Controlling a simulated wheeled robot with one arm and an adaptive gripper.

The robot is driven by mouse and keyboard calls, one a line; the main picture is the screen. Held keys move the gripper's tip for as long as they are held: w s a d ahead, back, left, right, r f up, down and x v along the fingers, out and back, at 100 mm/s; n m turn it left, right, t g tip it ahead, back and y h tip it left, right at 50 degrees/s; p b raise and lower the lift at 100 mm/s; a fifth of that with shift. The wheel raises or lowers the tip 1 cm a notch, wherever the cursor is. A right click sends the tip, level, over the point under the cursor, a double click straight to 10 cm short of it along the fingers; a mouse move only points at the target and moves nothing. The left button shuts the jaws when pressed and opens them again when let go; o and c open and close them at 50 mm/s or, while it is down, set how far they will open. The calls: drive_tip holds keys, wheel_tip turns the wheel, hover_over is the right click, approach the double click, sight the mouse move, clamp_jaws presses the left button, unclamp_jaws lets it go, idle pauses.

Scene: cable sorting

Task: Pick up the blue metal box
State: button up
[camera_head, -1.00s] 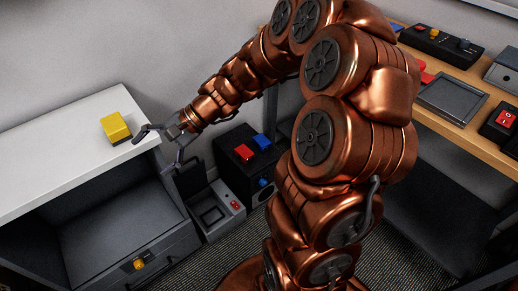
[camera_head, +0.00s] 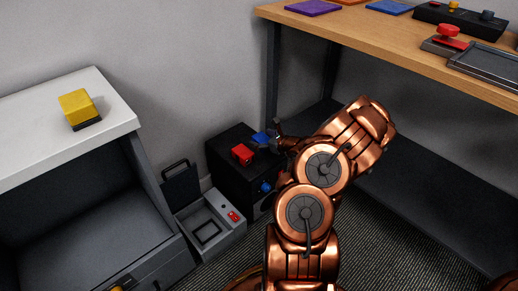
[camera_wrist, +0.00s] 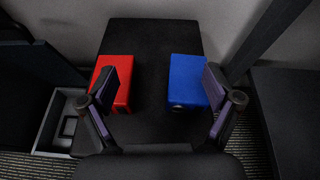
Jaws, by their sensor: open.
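The blue metal box (camera_head: 261,139) sits on top of a black cabinet (camera_head: 222,158) in the head view. In the wrist view the blue box (camera_wrist: 187,82) is right of centre, with one finger overlapping its right edge. A red box (camera_head: 242,154) sits beside it, apart from it, and shows at the left in the wrist view (camera_wrist: 122,98). My gripper (camera_wrist: 160,88) is open and empty, its fingers spread across the view of both boxes. In the head view my gripper (camera_head: 279,136) is just right of the blue box; whether it touches cannot be told.
A grey open case (camera_head: 208,225) stands on the floor left of the cabinet. A white-topped unit (camera_head: 110,105) with a yellow box (camera_head: 77,106) is at the left. A wooden workbench (camera_head: 390,50) is at the right, its dark leg (camera_head: 272,70) close behind the cabinet.

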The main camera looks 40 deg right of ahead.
sight(261, 141)
drive_tip(key=shift+m+h, duration=0.6)
drive_tip(key=shift+m, duration=0.1)
drive_tip(key=d+f, duration=0.1)
drive_tip(key=s+d+f, duration=0.1)
drive_tip(key=d+f, duration=0.1)
drive_tip(key=f, duration=0.1)
drive_tip(key=shift+s+b, duration=0.3)
drive_tip(key=shift+s, duration=0.1)
drive_tip(key=shift+d+f+g, duration=0.2)
drive_tip(key=shift+f+g, duration=0.1)
drive_tip(key=shift+b+x, duration=1.4)
drive_tip(key=shift+x, duration=2.35)
drive_tip(key=shift+d, duration=0.2)
drive_tip(key=c, duration=1.3)
